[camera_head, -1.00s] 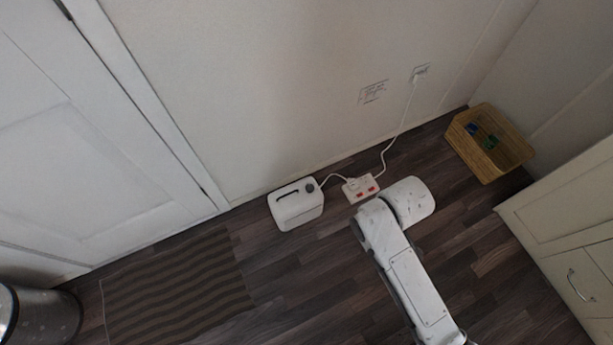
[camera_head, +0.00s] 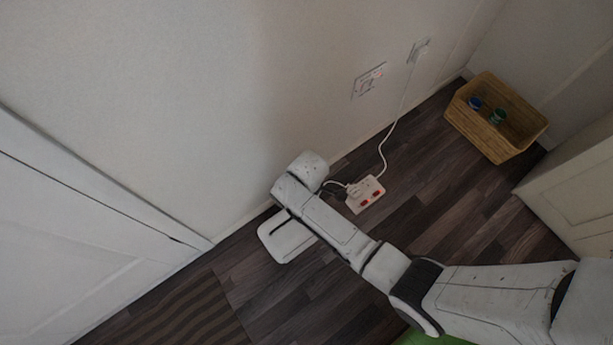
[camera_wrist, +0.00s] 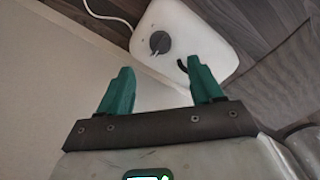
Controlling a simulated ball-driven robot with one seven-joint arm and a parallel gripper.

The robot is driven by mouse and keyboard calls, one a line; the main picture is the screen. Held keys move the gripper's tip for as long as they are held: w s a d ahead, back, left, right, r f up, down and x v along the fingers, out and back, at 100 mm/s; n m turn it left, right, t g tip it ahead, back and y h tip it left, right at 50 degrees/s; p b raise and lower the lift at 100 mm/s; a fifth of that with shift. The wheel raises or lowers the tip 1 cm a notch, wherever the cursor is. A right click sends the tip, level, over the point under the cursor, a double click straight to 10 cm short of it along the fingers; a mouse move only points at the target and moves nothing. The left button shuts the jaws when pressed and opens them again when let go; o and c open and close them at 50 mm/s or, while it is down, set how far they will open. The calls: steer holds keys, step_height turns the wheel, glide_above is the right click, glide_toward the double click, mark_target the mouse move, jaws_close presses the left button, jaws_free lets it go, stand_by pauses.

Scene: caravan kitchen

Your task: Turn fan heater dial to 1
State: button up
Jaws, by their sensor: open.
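The white fan heater (camera_head: 284,241) stands on the floor against the wall, partly hidden behind my arm in the head view. In the wrist view the heater (camera_wrist: 204,28) shows its top with a dark grey round dial (camera_wrist: 160,42) and part of a black slot. The dial is hidden by my arm in the head view. My gripper (camera_wrist: 164,80) is open and empty, its two green fingers pointing toward the heater. The dial lies ahead of the gap between the fingertips, apart from both. The number the dial points to is too small to read.
A white power strip (camera_head: 365,194) with red switches lies right of the heater, its cable running to a wall socket (camera_head: 419,50). A wicker basket (camera_head: 494,116) stands at the back right. A striped mat (camera_head: 184,312) lies at the lower left. Open floor lies in front.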

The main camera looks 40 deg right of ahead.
step_height(320, 180, down, 8)
steer(key=b, duration=0.3)
steer(key=shift+f+b, duration=0.25)
steer(key=shift+b, duration=0.15)
steer(key=shift+c, duration=0.2)
steer(key=c, duration=1)
steer(key=shift+m+p, duration=0.3)
steer(key=m+p, duration=0.2)
steer(key=m, duration=0.2)
steer(key=shift+r+m, duration=0.1)
steer(key=shift+m, duration=0.2)
steer(key=m+p, duration=0.1)
steer(key=m, duration=0.5)
steer(key=shift+m, duration=0.4)
